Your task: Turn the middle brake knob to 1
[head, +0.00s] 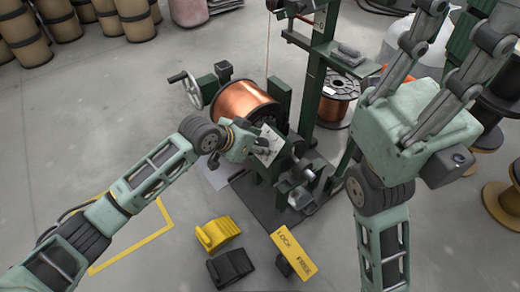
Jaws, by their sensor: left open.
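The green winding machine (266,189) stands in the middle with a copper spool (243,101) on it. A pale marked plate (268,145) sits on its near side, below the spool. My left gripper (258,147) is open at this plate, and its fingers cover part of it. The middle brake knob cannot be made out clearly; the gripper hides part of this area, and I cannot tell whether it touches a knob. No knob setting is readable.
A handwheel (190,92) stands left of the copper spool. A yellow block (217,233), a black block (230,267) and a yellow LOCK/FREE plate (294,254) are in front. Another copper spool (338,98) is behind, with dark spools at right.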

